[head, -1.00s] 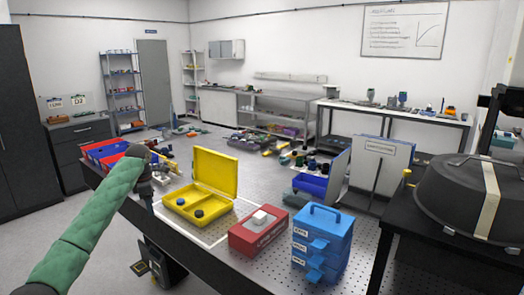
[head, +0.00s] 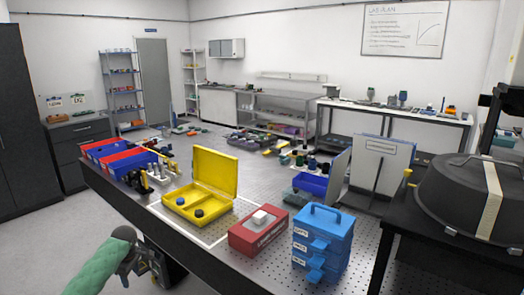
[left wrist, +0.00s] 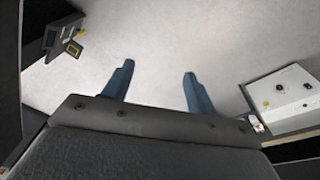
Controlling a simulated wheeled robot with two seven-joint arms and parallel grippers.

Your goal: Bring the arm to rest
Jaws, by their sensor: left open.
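My left arm (head: 98,266), in a green sleeve, comes in at the lower left of the head view. It is low, beside the near left edge of the optical table (head: 205,258), over the floor. The left gripper (left wrist: 157,86) shows in the left wrist view with its two blue fingers well apart. Nothing is between them, only pale floor behind. In the head view the fingers are hard to make out against the dark gear under the table. My right arm and gripper are in no view.
On the table stand a yellow open case (head: 216,172), a red box (head: 258,232), a blue drawer unit (head: 322,243) and blue and red bins (head: 112,152). A dark round-lidded unit (head: 462,195) is at the right. Open floor (head: 40,240) lies left of the table.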

